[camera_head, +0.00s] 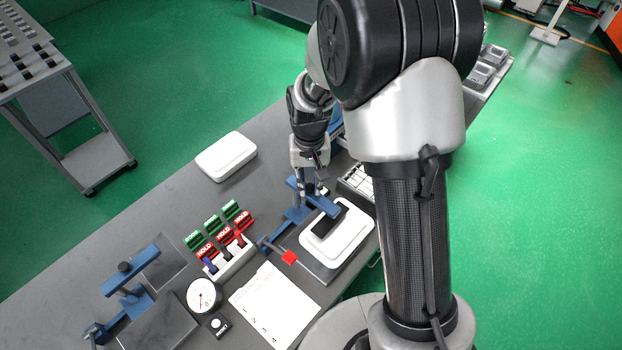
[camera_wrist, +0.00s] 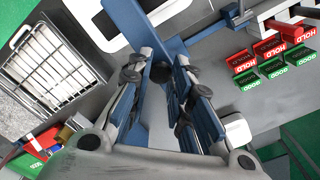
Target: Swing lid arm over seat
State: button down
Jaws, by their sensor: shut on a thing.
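The blue lid arm (camera_head: 325,206) is at the right-hand fixture. Its end reaches the far edge of the seat, where a white foil tray (camera_head: 348,243) with a dark U-shaped part lies on a grey plate. My gripper (camera_head: 308,190) points down at the lid arm and is shut on it. In the wrist view my gripper's fingertips (camera_wrist: 165,70) close around a dark round knob by the blue arm (camera_wrist: 126,18). The white tray (camera_wrist: 88,38) lies just beyond the fingertips there. The exact contact is partly hidden by the fingers.
Red HOLD and green GOOD blocks (camera_head: 223,232), a dial gauge (camera_head: 204,295) and a numbered sheet (camera_head: 273,305) lie to the left. Another blue fixture (camera_head: 130,270) is farther left. A white tray (camera_head: 226,156) lies at the back.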

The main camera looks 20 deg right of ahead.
aim_at(310, 186)
dwell(0.4)
jog(key=c, duration=1.4)
grip_release()
notch_tip(310, 186, up, 12)
jog(key=shift+r, duration=0.1)
